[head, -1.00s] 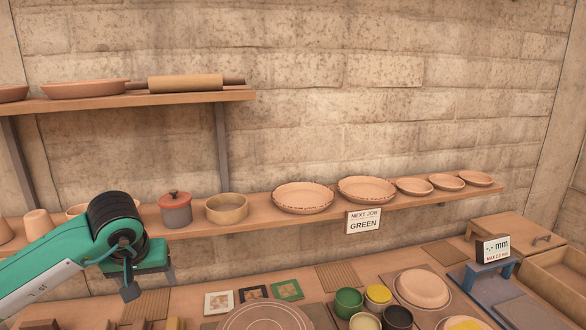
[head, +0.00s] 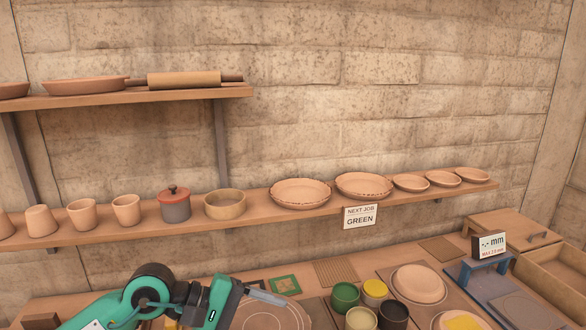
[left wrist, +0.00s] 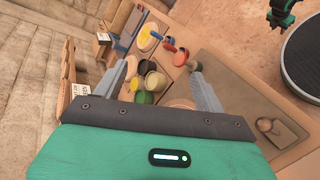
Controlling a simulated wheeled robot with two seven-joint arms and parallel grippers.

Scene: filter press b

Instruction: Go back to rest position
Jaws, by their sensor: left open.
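My left gripper (head: 268,297) is at the lower middle of the head view, low over the work table (head: 95,299). In the left wrist view its two fingers (left wrist: 162,82) stand wide apart with nothing between them. A teal and black part of mine (left wrist: 283,12) shows at the top right of the left wrist view, probably the right gripper. It is too cut off to show its jaws. The right arm is not in the head view.
A round board (head: 285,318) lies beside and partly behind the left gripper. Colored pots, including a green one (head: 345,296), stand to its right. A shelf (head: 260,204) with pottery and a NEXT JOB GREEN sign (head: 360,216) runs along the wall above.

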